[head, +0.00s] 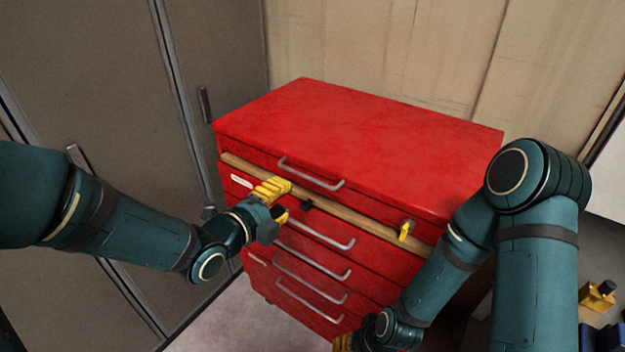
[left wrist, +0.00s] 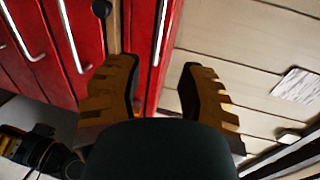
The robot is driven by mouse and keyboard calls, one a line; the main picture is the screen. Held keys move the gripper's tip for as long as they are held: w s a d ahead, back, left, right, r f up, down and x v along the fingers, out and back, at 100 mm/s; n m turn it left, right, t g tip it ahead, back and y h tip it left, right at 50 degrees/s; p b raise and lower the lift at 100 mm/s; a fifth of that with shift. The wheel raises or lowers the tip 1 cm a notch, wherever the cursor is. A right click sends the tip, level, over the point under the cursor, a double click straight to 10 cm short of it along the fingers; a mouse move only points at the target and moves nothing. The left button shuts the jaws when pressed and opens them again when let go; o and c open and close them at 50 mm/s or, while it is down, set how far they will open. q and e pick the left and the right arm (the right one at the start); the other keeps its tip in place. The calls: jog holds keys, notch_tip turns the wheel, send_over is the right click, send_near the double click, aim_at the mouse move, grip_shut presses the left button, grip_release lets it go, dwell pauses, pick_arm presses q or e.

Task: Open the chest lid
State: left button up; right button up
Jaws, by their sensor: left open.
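The red chest's lid (head: 360,130) lies flat and closed on top of the chest, with a grey bar handle (head: 311,175) on its front. My left gripper (head: 275,198) is open, in front of the chest's upper left part, left of and a little below the lid handle. In the left wrist view its two yellow fingers stand apart, and a bar handle (left wrist: 160,30) on a red strip shows beyond the gap; nothing is held. I cannot tell whether a finger touches the chest. My right gripper (head: 346,342) is low at the bottom edge, mostly cut off.
A wooden strip (head: 350,211) with a black catch (head: 306,205) and a yellow piece (head: 405,231) runs below the lid. Several drawers with bar handles (head: 318,235) lie under it. Grey cabinets (head: 110,90) stand left, a panelled wall (head: 400,45) behind.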

aim_at(312, 180)
pick_arm(q)
jog(key=x, duration=1.1)
jog(key=shift+w+d+b, duration=0.15)
jog(key=shift+w+b, duration=0.1)
jog(key=shift+b, duration=0.1)
grip_shut()
